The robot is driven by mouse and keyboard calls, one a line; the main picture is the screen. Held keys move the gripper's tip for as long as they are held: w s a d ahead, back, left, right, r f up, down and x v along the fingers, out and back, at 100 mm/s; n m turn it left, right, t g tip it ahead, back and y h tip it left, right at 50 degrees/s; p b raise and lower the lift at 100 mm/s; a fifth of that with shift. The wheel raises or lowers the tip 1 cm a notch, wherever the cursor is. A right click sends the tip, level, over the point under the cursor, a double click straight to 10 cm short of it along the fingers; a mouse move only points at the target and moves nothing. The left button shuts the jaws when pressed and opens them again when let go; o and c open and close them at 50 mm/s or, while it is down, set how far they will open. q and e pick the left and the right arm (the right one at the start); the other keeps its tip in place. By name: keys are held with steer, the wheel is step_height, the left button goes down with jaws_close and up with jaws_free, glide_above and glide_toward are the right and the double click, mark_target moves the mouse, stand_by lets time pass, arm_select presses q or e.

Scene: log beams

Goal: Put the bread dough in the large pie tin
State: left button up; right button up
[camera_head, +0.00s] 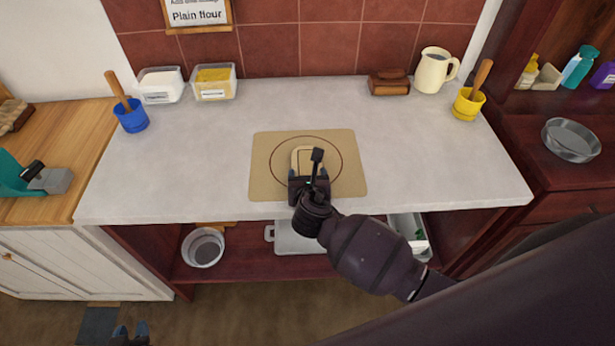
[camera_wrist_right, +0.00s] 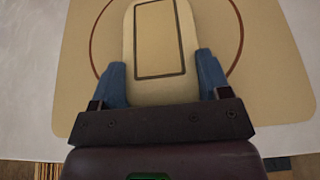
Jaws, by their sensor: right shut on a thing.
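The pale, rounded slab that I take for the bread dough (camera_head: 304,155) is over the tan mat, with a dark rectangular outline on its top. My right gripper (camera_head: 308,174) is shut on its near end. In the right wrist view the blue fingers press on both sides of the dough (camera_wrist_right: 158,45). I cannot tell whether it touches the mat. A wide round metal tin (camera_head: 571,140), likely the large pie tin, sits on the dark wooden unit at the right and looks empty. My left gripper (camera_head: 130,333) is at the bottom left edge, low over the floor, fingers apart and empty.
The mat (camera_head: 265,182) lies on the pale worktop (camera_head: 420,170). Tubs, a cream jug (camera_head: 434,70), a yellow pot (camera_head: 468,104) and a blue pot (camera_head: 131,116) stand around it. A smaller metal tin (camera_head: 203,247) is on the lower shelf. A gap separates worktop and right unit.

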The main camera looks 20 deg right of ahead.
steer(key=o, duration=1.1)
steer(key=shift+r, duration=0.1)
steer(key=p+v, duration=0.1)
steer(key=v, duration=1.1)
